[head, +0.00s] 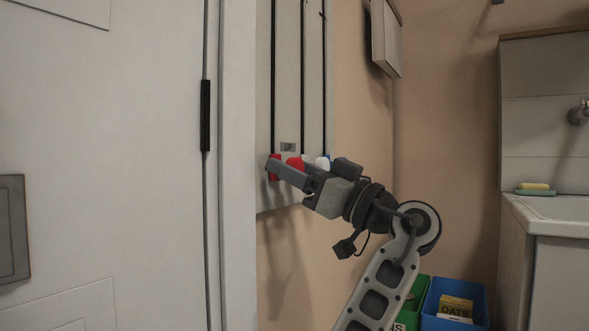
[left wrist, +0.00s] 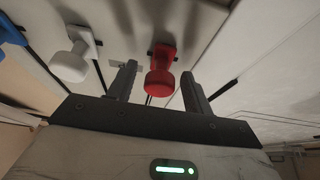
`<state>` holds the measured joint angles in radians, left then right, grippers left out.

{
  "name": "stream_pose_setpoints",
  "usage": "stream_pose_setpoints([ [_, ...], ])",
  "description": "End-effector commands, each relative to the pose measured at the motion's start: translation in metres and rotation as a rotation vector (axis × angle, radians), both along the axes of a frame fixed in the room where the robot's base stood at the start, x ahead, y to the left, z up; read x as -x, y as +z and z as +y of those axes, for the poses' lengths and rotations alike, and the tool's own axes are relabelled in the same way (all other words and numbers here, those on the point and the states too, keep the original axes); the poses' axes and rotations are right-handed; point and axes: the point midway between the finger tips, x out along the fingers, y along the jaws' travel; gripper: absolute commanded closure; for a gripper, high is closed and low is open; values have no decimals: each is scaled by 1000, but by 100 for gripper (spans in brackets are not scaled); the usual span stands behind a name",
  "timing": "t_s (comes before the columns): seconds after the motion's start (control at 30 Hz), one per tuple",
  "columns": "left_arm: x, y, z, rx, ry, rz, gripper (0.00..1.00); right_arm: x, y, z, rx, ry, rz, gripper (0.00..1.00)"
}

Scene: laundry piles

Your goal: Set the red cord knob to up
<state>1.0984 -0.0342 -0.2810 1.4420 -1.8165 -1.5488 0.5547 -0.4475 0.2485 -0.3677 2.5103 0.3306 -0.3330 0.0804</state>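The red cord knob (left wrist: 161,80) sticks out from a pale wall panel (head: 290,60) on a red base. In the head view its red parts (head: 295,162) show low on the panel, partly hidden by my left gripper (head: 279,168). In the left wrist view the left gripper (left wrist: 158,76) is open, one finger on each side of the red knob, with visible gaps between. A small label (head: 288,147), seemingly "UP", sits just above the knob. My right gripper is not in view.
A white knob (left wrist: 68,66) sits beside the red one, with a blue piece (left wrist: 10,30) farther left. A pale door (head: 110,150) stands left of the panel. Green (head: 412,300) and blue (head: 432,300) bins stand below, near a sink counter (head: 545,215).

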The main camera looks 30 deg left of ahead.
Motion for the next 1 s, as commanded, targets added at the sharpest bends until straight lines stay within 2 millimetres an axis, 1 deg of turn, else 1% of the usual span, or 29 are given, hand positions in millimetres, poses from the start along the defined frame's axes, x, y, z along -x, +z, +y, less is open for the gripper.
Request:
stream_pose_setpoints([
  [0.23,0,1,-1,-2,0,-1,50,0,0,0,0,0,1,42],
  [0.37,-1,-2,-9,-3,-2,2,50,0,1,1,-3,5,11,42],
  [0.47,-2,-7,-24,-4,-3,3,50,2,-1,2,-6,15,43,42],
  [0.53,-3,-13,-38,-3,-5,3,50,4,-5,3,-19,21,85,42],
  [0.6,-3,-19,-55,-3,-5,4,50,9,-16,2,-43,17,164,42],
  [0.7,-4,-28,-78,-3,-4,4,50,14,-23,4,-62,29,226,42],
  [0.9,-5,-46,-118,-2,-3,3,50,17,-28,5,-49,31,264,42],
  [1.0,-6,-52,-132,-2,-1,3,50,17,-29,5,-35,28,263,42],
])
